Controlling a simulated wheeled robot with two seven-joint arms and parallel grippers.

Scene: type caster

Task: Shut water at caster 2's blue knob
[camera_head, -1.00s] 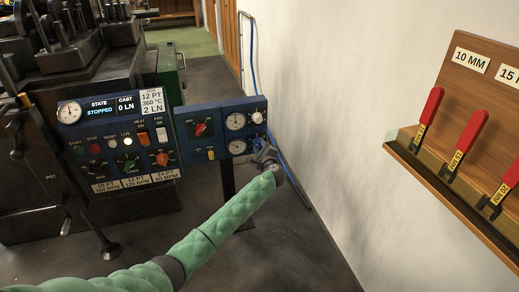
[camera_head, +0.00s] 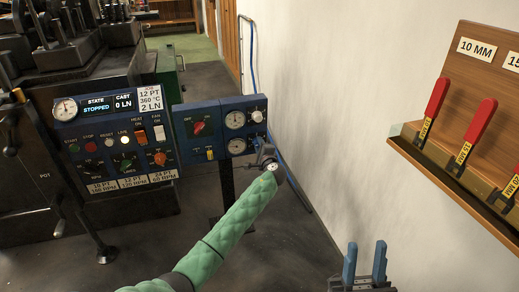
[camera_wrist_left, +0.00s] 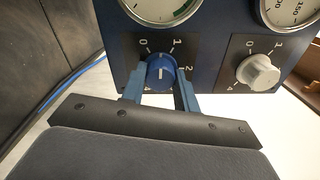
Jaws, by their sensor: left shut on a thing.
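The blue knob (camera_wrist_left: 160,72) is on a dark dial plate marked 0, 1 and 2 in the left wrist view. Its white pointer line faces between 0 and 1. My left gripper (camera_wrist_left: 160,88) is shut on the knob, one blue finger on each side. In the head view my left gripper (camera_head: 267,158) is at the lower right of the blue gauge panel (camera_head: 203,140) and hides the knob. My right gripper (camera_head: 364,262) is at the bottom right, its two blue fingers apart with nothing between them.
A white knob (camera_wrist_left: 258,72) sits beside the blue one, with gauges nearby. The machine's control panel (camera_head: 115,135) is to the left. A wooden rack (camera_head: 470,120) with red-handled tools is on the right wall. A blue hose (camera_head: 297,185) runs behind the panel.

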